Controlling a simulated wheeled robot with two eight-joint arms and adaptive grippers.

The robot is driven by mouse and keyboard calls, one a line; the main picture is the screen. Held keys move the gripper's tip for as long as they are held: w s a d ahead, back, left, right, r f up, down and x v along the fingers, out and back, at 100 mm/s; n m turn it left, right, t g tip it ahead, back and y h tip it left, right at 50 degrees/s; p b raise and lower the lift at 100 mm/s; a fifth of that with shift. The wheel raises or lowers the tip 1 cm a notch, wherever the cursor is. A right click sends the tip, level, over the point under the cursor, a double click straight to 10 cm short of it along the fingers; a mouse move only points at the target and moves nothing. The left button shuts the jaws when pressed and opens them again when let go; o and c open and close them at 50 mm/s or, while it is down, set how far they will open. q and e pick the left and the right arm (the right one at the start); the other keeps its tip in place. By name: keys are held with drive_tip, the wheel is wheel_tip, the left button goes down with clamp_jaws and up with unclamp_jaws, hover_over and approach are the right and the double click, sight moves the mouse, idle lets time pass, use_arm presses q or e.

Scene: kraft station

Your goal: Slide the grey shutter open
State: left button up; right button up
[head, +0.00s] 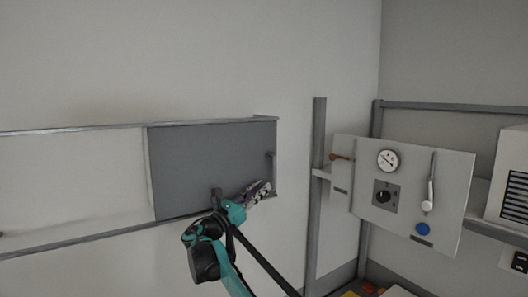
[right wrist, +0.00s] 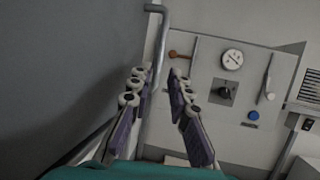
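The grey shutter (head: 205,160) is a flat dark panel between two wall rails, at their right end. Its upright bar handle (head: 273,165) is near its right edge. My right gripper (head: 266,187) is in front of the shutter's lower right corner, just below the handle in the picture. In the right wrist view its two fingers (right wrist: 158,72) are apart with nothing held. The handle (right wrist: 161,40) there runs down toward the gap between the fingertips; I cannot tell whether they touch it. The shutter (right wrist: 70,70) fills the left side. My left gripper is not seen.
The rails' left part shows a pale area (head: 75,180) beside the shutter. To the right, a grey post (head: 317,200) and a panel (head: 345,205) with a gauge (head: 388,160), knob, lever and blue button stand close. A white vented box (head: 510,180) is at far right.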

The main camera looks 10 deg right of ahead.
sight(274, 186)
drive_tip(key=d+r, duration=0.1)
drive_tip(key=w+d+r+p, duration=0.1)
drive_tip(key=r, duration=0.1)
drive_tip(key=shift+h, duration=0.4)
drive_tip(key=x, duration=0.1)
drive_tip(key=p+x, duration=0.1)
drive_tip(key=x, duration=0.2)
drive_tip(key=shift+w+f+p, duration=0.2)
drive_tip(key=shift+w+p, duration=0.2)
drive_tip(key=shift+w, duration=0.1)
drive_tip(key=shift+d, duration=0.15)
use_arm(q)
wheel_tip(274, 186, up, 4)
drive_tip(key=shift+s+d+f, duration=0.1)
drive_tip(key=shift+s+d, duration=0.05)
use_arm(e)
drive_tip(key=shift+s+d+r, duration=0.1)
drive_tip(key=shift+s+r, duration=0.05)
drive_tip(key=shift+c, duration=0.2)
clamp_jaws()
